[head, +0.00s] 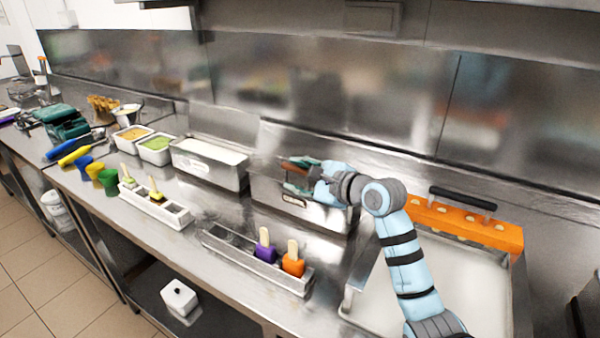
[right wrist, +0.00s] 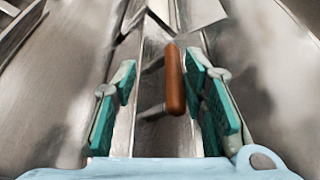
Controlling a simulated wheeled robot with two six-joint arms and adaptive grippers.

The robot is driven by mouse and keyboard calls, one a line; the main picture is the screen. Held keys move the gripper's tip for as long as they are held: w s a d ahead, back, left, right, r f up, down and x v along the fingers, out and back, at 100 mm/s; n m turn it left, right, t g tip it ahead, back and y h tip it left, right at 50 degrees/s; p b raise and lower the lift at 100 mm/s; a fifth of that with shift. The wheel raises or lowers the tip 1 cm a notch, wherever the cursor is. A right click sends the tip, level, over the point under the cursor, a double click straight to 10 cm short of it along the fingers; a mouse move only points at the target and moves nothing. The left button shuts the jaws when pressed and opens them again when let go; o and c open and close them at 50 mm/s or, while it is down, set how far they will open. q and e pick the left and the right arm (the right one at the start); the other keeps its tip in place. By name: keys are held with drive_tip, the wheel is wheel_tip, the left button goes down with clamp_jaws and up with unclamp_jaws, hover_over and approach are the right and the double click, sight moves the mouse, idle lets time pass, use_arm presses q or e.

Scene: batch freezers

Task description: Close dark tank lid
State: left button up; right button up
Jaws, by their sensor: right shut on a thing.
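The dark tank (head: 290,205) is a metal box with a small label on its front, to the right of a tank with white contents. Its lid (right wrist: 152,80) shows as a strip of bare metal in the right wrist view, with a brown bar handle (right wrist: 174,80). My right gripper (head: 297,178) is at the top of this tank, shut on the lid handle, which lies between its teal pads (right wrist: 172,97). The arm hides part of the tank top, and I cannot tell the lid's exact angle. My left gripper is not in view.
The white-filled tank (head: 210,176) stands open to the left, its lid (head: 225,124) upright behind. A metal holder (head: 228,246) with purple and orange popsicles is in front. An orange mold (head: 468,228) with a black handle sits at the basin (head: 352,300) on the right.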

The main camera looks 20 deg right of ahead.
idle(0.4)
drive_tip(key=shift+w+r, duration=0.1)
drive_tip(key=shift+r, duration=0.25)
wheel_tip(320, 180, up, 9)
drive_tip(key=shift+r, duration=0.15)
drive_tip(key=shift+d, duration=0.1)
